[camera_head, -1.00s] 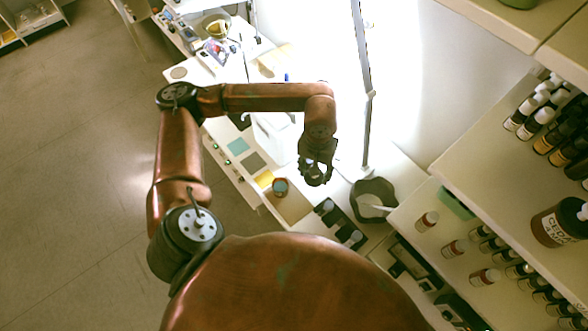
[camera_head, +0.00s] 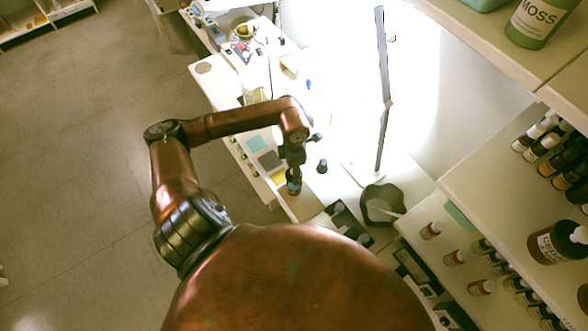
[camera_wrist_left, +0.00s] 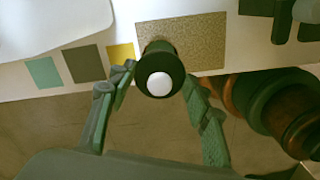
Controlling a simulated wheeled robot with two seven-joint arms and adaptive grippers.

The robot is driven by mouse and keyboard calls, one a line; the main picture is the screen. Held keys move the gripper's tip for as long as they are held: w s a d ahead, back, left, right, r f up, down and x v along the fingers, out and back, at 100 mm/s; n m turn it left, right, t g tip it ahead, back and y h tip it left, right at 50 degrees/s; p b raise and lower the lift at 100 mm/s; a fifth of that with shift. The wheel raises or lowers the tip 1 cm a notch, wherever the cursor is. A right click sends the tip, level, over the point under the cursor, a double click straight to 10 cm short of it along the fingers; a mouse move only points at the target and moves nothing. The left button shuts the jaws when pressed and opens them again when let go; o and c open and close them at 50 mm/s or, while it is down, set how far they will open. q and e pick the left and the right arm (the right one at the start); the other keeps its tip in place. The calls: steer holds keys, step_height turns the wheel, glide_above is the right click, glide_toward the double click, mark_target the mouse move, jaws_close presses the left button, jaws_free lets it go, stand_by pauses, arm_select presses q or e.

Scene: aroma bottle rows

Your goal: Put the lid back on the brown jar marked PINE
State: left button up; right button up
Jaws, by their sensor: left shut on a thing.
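A small brown jar (camera_head: 294,188) with a bluish band stands near the edge of the white bench; its label is not readable here. My left gripper (camera_head: 294,174) is right above it, pointing down. In the left wrist view, a round black lid with a white top (camera_wrist_left: 159,84) sits between the fingers, which are shut on it. A dark rim shows just behind the lid, but I cannot tell whether lid and jar touch. My right gripper is not in view.
A tan speckled mat (camera_wrist_left: 205,42) lies by the jar, with yellow, grey and teal squares beside it. A small dark item (camera_head: 322,166) stands just right of the gripper. A dark bowl (camera_head: 382,204) and shelves of bottles (camera_head: 550,240) are to the right.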

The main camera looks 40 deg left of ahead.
arm_select(q)
steer(key=shift+f+b, duration=1.1)
steer(key=shift+f, duration=1.05)
steer(key=shift+f+b, duration=0.85)
steer(key=shift+f, duration=0.25)
steer(key=shift+d, duration=0.1)
steer(key=shift+f+b, duration=0.1)
steer(key=shift+b, duration=0.4)
stand_by(0.3)
